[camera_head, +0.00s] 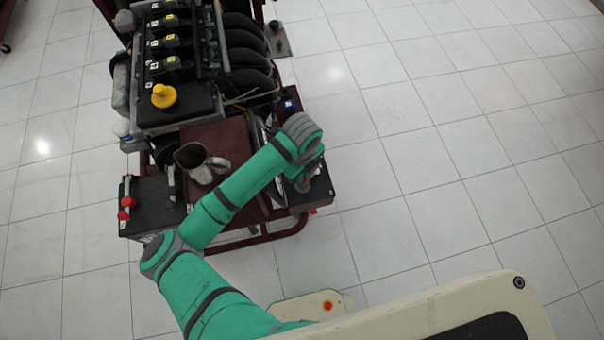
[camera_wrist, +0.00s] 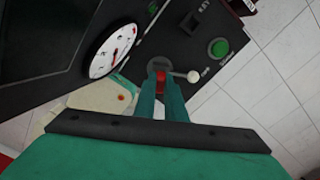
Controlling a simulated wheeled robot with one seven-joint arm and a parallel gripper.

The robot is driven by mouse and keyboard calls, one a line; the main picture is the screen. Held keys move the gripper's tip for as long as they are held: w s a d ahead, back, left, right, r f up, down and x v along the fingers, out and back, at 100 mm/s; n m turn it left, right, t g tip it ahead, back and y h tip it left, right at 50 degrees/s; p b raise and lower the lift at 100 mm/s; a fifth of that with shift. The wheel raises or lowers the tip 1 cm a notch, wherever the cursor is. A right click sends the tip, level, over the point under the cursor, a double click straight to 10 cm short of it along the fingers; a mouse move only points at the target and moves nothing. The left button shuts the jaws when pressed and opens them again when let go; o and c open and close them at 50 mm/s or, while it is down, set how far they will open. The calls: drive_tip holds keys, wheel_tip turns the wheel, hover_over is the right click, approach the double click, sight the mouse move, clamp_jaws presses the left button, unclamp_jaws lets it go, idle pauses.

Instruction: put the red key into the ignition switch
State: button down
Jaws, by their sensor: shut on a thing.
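My gripper (camera_wrist: 160,88) is shut on the red key (camera_wrist: 160,80), which shows as a small red piece between the two teal fingers in the wrist view. The fingers point at the black control panel (camera_wrist: 172,38). A round dark grey fitting, which looks like the ignition switch (camera_wrist: 157,62), sits right beyond the key tip. The key overlaps its lower edge, and I cannot tell whether the tip is inside or just in front. In the head view my arm reaches over the panel (camera_head: 322,190) at the stand's right side, and the key and switch are hard to make out there.
A lever with a white knob (camera_wrist: 193,76) stands close right of the fingers. A green button (camera_wrist: 219,47) and a white gauge (camera_wrist: 113,50) are on the panel. A metal jug (camera_head: 200,163), a battery (camera_head: 153,205) and the engine (camera_head: 178,105) lie left of the panel.

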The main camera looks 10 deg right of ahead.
drive_tip(key=shift+f, duration=0.65)
drive_tip(key=c, duration=1.4)
unclamp_jaws()
drive_tip(key=shift+c, duration=0.2)
drive_tip(key=shift+r, duration=0.25)
drive_tip(key=shift+r, duration=1.25)
drive_tip(key=shift+r, duration=0.2)
drive_tip(key=shift+r, duration=2.3)
